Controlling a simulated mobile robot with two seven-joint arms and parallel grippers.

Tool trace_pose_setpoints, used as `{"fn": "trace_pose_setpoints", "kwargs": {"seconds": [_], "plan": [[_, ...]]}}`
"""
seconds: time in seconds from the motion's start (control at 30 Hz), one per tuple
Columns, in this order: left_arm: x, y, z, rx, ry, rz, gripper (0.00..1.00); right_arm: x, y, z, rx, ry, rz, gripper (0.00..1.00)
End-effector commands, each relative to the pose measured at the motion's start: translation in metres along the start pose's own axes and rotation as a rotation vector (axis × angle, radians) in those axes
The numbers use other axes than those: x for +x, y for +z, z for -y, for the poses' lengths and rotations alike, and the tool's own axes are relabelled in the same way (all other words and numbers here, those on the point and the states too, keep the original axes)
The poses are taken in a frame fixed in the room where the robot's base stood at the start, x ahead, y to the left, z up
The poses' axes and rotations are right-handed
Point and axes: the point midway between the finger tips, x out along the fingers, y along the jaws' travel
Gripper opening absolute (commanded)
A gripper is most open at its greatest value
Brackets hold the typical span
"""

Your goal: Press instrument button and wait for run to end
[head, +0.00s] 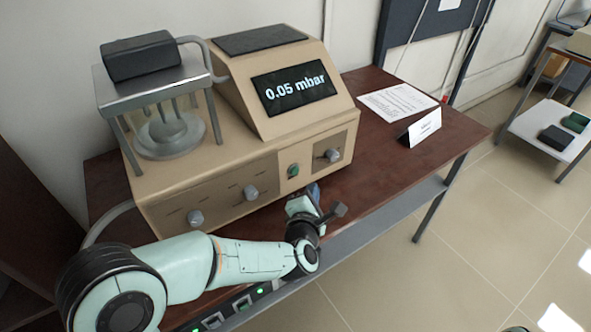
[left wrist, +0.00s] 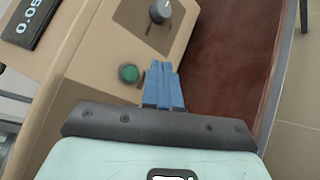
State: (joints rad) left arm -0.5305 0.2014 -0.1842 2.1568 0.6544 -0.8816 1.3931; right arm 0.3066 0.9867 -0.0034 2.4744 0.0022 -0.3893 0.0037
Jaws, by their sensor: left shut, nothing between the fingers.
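The instrument (head: 215,165) is a beige box on a dark red table. Its sloped display (head: 295,90) reads 0.05 mbar. A green button (head: 293,171) sits on its front panel, left of a grey knob (head: 329,155). In the left wrist view the green button (left wrist: 129,73) and the knob (left wrist: 160,11) also show. My left gripper (head: 314,190) is shut and empty, with its blue fingertips close to the front panel, below and right of the button. In the left wrist view the fingertips (left wrist: 162,68) are just right of the button; contact is not clear. My right gripper is not in view.
A glass vessel (head: 168,135) under a metal stand occupies the instrument's left top. A paper sheet (head: 397,102) and a white sign (head: 421,127) lie and stand on the table's right. The table (head: 400,160) is clear in front of them. A side cart (head: 552,137) stands far right.

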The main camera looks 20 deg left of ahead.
Motion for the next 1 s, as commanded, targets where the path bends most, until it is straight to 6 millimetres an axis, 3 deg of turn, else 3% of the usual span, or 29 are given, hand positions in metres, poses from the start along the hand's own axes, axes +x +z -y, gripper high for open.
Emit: {"fn": "trace_pose_setpoints", "kwargs": {"seconds": [0.33, 1.0], "plan": [[0.026, -0.019, -0.018, -0.001, 0.001, -0.001, 0.0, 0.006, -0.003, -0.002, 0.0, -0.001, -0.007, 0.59], [0.029, -0.021, -0.021, 0.0, -0.001, 0.0, 0.0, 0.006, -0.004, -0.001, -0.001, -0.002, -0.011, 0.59]]}}
